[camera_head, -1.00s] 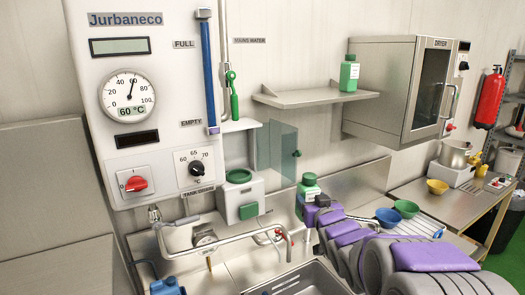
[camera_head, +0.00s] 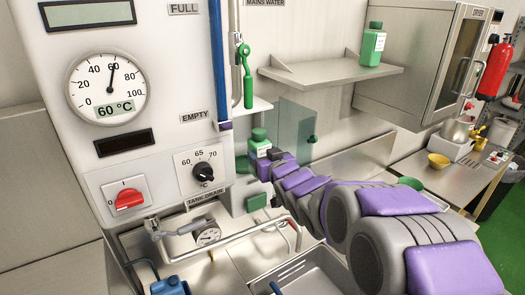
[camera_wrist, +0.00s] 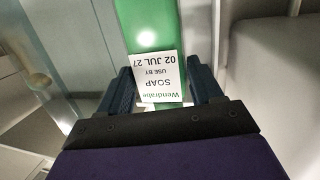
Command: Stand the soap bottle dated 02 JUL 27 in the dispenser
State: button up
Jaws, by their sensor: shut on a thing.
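My gripper (camera_head: 269,155) is shut on a green soap bottle (camera_head: 259,136) with a white label. In the wrist view the bottle (camera_wrist: 146,28) stands between the two dark fingers of my gripper (camera_wrist: 163,82). Its label reads upside down: Wendrabe, SOAP, USE BY 02 JUL 27. In the head view the bottle looks about upright, at the white dispenser (camera_head: 232,193). I cannot tell whether the bottle's base touches the ring.
Another green bottle (camera_head: 373,46) stands on the wall shelf (camera_head: 325,73). A translucent panel (camera_head: 292,128) is behind my gripper. A sink (camera_head: 290,268) and bent pipe (camera_head: 215,255) lie in front. The control panel (camera_head: 150,170) is at left.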

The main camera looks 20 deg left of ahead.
jog(key=shift+d+r, duration=0.1)
jog(key=shift+r, duration=0.2)
jog(key=shift+w+a, duration=0.2)
jog(key=shift+s+a+r+p+x, duration=0.1)
jog(key=shift+a+p+x, duration=0.1)
jog(key=shift+x, duration=0.8)
jog(key=shift+s+a+r+p+x, duration=0.1)
jog(key=shift+s+a+r+x, duration=0.05)
jog(key=shift+x, duration=0.8)
jog(key=shift+s+a+r+p+x, duration=0.1)
jog(key=shift+a+p+x, duration=0.1)
jog(key=shift+x, duration=0.8)
jog(key=shift+w+a+f, duration=0.4)
jog(key=shift+w+a, duration=0.25)
jog(key=shift+a, duration=0.1)
jog(key=shift+w+a+f, duration=0.4)
jog(key=shift+w+a, duration=0.25)
jog(key=shift+a, duration=0.05)
jog(key=shift+f, duration=0.5)
jog(key=o, duration=1.5)
jog(key=shift+o, duration=0.6)
jog(key=shift+f, duration=0.1)
